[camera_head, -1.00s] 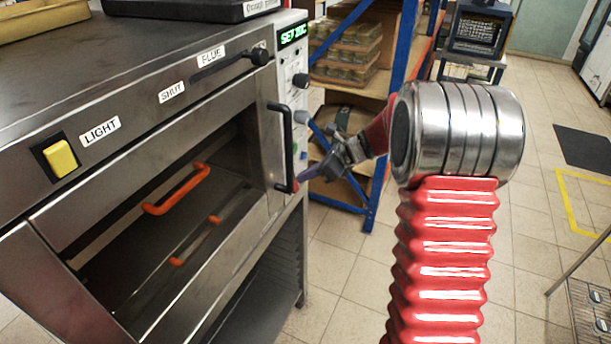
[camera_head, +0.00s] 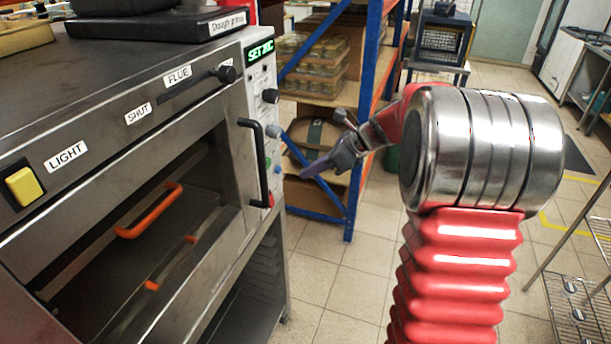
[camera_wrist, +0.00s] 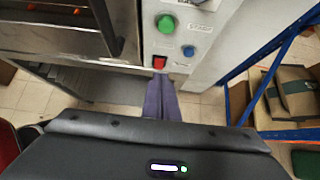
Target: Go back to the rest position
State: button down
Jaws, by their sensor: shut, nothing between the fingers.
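My gripper (camera_head: 312,171) is at the end of my red arm, in front of the right end of the oven (camera_head: 150,110). Its purple fingers are shut and empty. They point toward the oven's control panel (camera_head: 268,120) and look apart from it. In the wrist view the shut fingers (camera_wrist: 161,98) show below a red switch (camera_wrist: 159,62), a green button (camera_wrist: 166,23) and a blue button (camera_wrist: 188,51). The oven's black door handle (camera_head: 258,160) is just left of the gripper in the head view.
The oven interior shows orange handles (camera_head: 150,212). A blue and orange rack (camera_head: 358,130) with jars (camera_head: 310,65) and boxes stands behind my gripper. A wire shelf (camera_head: 575,290) stands at the right. Tiled floor (camera_head: 345,270) is clear between the oven and my arm.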

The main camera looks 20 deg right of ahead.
dwell(0.5)
jog(key=s+a+f+n+g+h, duration=0.1)
jog(key=s+f+n+g, duration=0.1)
jog(key=s+n, duration=0.4)
jog(key=s+a+f+n+g+h, duration=0.1)
jog(key=s+f+n+h, duration=0.15)
jog(key=s+n, duration=0.35)
jog(key=s+a+r+n+h, duration=0.1)
jog(key=s+a+r+n, duration=0.1)
jog(key=s, duration=0.4)
jog(key=s+a+r+n+t+h, duration=0.1)
jog(key=s+a+r+n, duration=0.2)
jog(key=s+n, duration=0.3)
jog(key=s+a+r+n+t+h, duration=0.1)
jog(key=s+a+r+n, duration=0.2)
jog(key=s+a+n, duration=0.2)
jog(key=shift+s+n, duration=0.7)
jog(key=shift+s, duration=0.1)
jog(key=c, duration=2.5)
grip_release()
jog(key=shift+a+h, duration=0.15)
jog(key=shift+h, duration=0.1)
